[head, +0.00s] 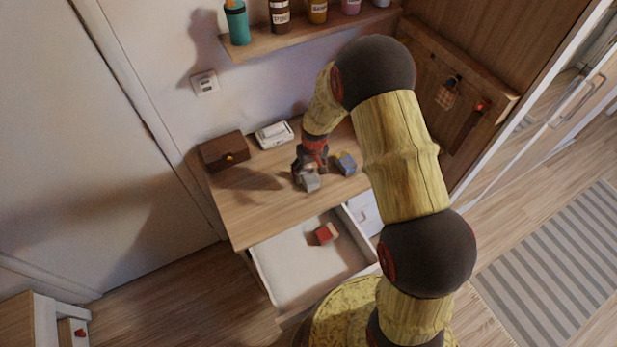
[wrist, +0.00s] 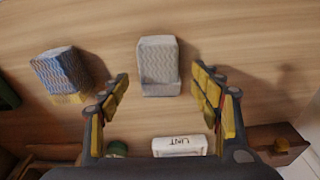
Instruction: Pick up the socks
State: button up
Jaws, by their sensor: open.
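A grey folded sock bundle (head: 311,183) lies on the wooden desktop and shows in the wrist view (wrist: 158,66). A blue sock bundle with yellow (head: 346,162) lies to its right in the head view, and at the left in the wrist view (wrist: 62,72). A red sock bundle (head: 323,235) lies inside the open drawer. My gripper (head: 308,173) is open above the desk at the grey bundle. In the wrist view (wrist: 161,80) its fingers are spread, with the grey bundle between and beyond the tips. Whether they touch it is unclear.
A white box marked LINT (wrist: 180,146) and a brown box (head: 224,151) stand at the back of the desk. The white drawer (head: 295,268) is pulled out below. A shelf with bottles (head: 300,34) hangs above. The desk's front left is clear.

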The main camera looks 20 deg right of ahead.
aim_at(309, 175)
jog(key=f, duration=0.4)
jog(key=shift+w+f, duration=0.15)
jog(key=shift+w, duration=0.15)
jog(key=shift+f+b, duration=0.25)
jog(key=shift+b, duration=0.05)
jog(key=c, duration=0.3)
dwell(0.4)
jog(key=c, duration=1)
